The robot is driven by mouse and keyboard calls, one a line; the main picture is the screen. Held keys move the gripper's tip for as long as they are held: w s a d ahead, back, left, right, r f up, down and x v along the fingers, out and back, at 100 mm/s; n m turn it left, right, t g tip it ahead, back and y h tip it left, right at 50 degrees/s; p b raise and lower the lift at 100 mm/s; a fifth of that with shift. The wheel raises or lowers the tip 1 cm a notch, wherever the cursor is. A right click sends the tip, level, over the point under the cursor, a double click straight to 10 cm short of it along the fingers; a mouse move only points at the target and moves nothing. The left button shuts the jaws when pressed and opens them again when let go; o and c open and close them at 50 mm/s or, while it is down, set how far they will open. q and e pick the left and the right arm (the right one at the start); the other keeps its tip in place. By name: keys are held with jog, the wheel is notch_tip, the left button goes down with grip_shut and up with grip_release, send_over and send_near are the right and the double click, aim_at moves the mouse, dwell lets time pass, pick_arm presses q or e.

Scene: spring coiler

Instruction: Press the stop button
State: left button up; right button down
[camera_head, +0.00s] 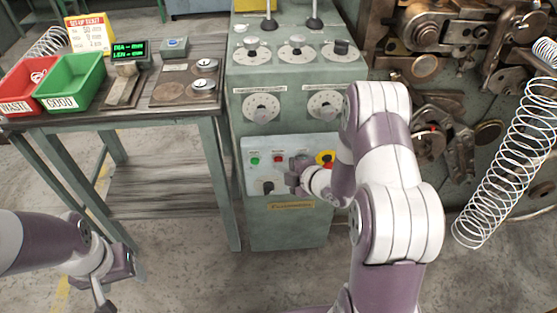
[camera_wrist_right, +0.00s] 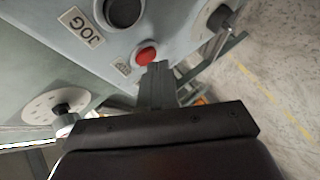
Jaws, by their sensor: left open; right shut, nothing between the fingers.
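The control panel (camera_head: 249,147) on the front of the green machine has a green button and a red button (camera_head: 278,158) side by side. In the right wrist view the red button (camera_wrist_right: 147,56) is a round cap beside a small label I cannot read. My right gripper (camera_head: 293,180) is in front of the panel, just below the red button. In the wrist view its shut, empty fingertips (camera_wrist_right: 158,66) are right by the red button's edge; I cannot tell whether they touch. My left gripper (camera_head: 118,285) is open and empty, low at the left, far from the panel.
A red mushroom button on yellow (camera_head: 326,159) is right of the gripper. A black button (camera_wrist_right: 122,11) is near a JOG label. A bench with red (camera_head: 24,84) and green bins (camera_head: 70,82) stands left; coiling machinery stands right.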

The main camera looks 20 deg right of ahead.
jog(key=shift+s+a, duration=0.1)
jog(key=shift+s, duration=0.4)
jog(key=shift+s, duration=0.1)
jog(key=shift+s+a, duration=0.25)
jog(key=shift+s, duration=0.5)
jog(key=shift+s+a, duration=0.2)
jog(key=shift+s, duration=0.6)
jog(key=shift+s+a, duration=0.25)
jog(key=shift+s, duration=0.5)
